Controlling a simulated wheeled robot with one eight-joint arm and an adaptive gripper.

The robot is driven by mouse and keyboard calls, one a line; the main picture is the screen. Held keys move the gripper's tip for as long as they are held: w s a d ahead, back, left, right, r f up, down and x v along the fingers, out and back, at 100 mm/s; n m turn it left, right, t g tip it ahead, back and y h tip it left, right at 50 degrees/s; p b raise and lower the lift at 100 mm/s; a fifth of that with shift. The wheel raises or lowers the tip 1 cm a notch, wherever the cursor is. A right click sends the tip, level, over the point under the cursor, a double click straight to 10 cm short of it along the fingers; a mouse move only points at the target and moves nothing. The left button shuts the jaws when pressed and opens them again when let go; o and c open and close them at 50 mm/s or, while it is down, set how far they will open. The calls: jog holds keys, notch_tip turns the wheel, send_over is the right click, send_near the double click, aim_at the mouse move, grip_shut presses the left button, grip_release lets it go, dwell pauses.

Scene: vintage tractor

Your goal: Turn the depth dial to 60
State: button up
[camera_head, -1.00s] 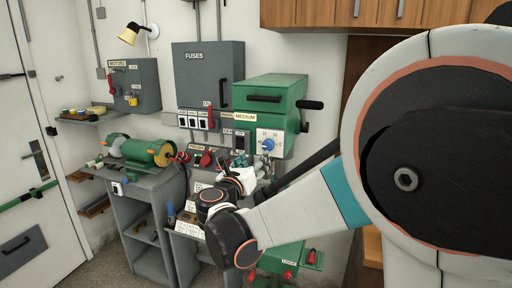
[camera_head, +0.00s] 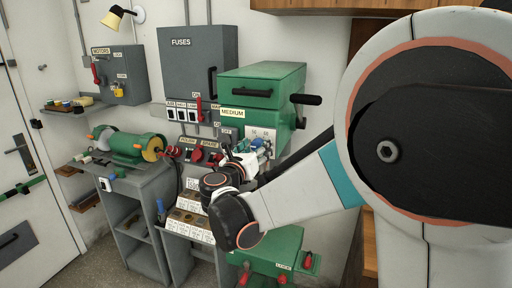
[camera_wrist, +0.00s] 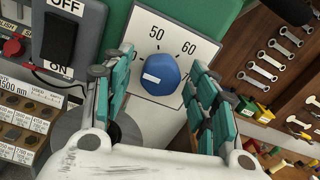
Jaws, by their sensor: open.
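The depth dial (camera_wrist: 161,73) is a blue knob on a white scale plate (camera_wrist: 143,30) in the wrist view. 50 is printed above it, 60 at its upper right, and another number at right is partly hidden by a finger. A white mark on the knob lies left of its centre, not toward 60. My gripper (camera_wrist: 160,68) is open, with teal padded fingers on the left and right of the dial; I cannot tell whether they touch it. In the head view my gripper (camera_head: 252,148) is in front of the plate (camera_head: 262,132) and mostly covers the dial.
The green machine (camera_head: 262,88) has a black handle (camera_head: 306,99) at right. A black OFF/ON switch (camera_wrist: 59,37) is close left of the dial. A grey fuse box (camera_head: 197,62) and a bench grinder (camera_head: 128,144) stand further left. A wrench board (camera_wrist: 265,60) is at right.

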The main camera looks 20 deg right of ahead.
jog(key=c, duration=1.1)
jog(key=shift+o, duration=0.2)
jog(key=shift+m, duration=0.3)
jog(key=m, duration=0.4)
jog(key=shift+b, duration=0.3)
jog(key=m, duration=0.8)
jog(key=shift+m+b, duration=0.3)
jog(key=shift+b, duration=0.05)
jog(key=m, duration=0.3)
jog(key=shift+m, duration=0.4)
jog(key=m, duration=0.6)
jog(key=shift+f+m, duration=0.1)
jog(key=shift+m, duration=0.3)
